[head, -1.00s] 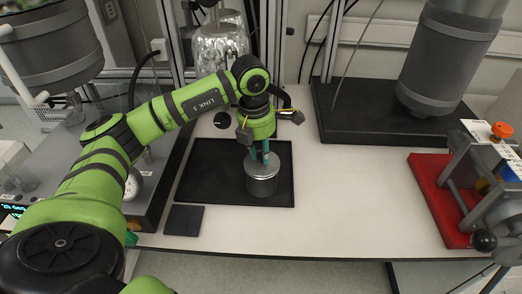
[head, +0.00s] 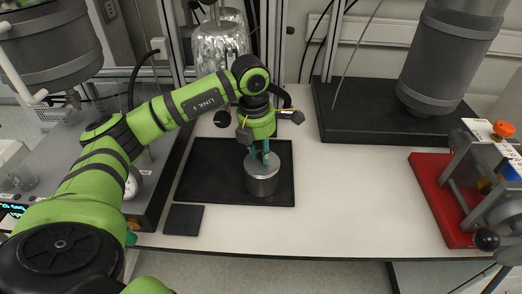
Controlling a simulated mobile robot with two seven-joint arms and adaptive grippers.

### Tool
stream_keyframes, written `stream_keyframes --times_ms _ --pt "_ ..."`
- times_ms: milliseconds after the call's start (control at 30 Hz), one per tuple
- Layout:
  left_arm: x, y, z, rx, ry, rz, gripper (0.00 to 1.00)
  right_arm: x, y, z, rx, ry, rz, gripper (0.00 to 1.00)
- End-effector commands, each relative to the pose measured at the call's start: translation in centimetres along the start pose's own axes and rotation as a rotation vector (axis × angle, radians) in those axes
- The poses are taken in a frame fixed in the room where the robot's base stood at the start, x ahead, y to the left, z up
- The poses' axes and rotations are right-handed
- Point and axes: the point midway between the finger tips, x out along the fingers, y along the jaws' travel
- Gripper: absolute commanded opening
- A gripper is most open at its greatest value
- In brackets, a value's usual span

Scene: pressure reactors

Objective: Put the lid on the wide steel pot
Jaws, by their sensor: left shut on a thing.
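The wide steel pot (head: 262,186) stands upright on a black tray (head: 215,185) near the middle of the bench. A flat steel lid (head: 270,165) lies over the pot's mouth. Whether it is fully seated cannot be told at this size. My left gripper (head: 260,157) points down directly above the lid. Its fingers are shut on the lid's top, where the grip hides the handle. My right gripper is out of view.
A small dark square pad (head: 184,220) lies in front of the tray. A red-based metal device (head: 445,200) stands at the right. A grey cylinder vessel (head: 440,75) hangs over a black base (head: 390,118) at the back right. White bench (head: 345,195) right of the tray is clear.

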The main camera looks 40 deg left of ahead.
Motion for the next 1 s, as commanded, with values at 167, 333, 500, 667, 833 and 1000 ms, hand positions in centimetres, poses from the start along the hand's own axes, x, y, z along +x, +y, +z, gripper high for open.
stream_keyframes --times_ms 167,333,500,667,833,1000 --pt "-0.05 0.01 0.01 0.000 -0.001 0.000 0.00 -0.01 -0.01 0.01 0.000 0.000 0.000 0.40" --pt "-0.05 0.01 0.01 0.000 -0.001 0.000 0.00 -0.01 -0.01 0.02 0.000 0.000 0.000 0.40" --pt "0.04 0.01 0.00 0.000 -0.001 0.000 0.00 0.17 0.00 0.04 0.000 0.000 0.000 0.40" --pt "0.00 0.02 0.00 0.000 0.000 0.000 0.00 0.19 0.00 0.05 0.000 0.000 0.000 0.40" --pt "0.00 0.02 0.00 0.000 -0.001 0.000 0.00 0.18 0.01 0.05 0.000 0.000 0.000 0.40" --pt "0.00 0.02 0.00 0.000 -0.001 0.000 0.52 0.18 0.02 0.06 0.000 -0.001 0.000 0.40"
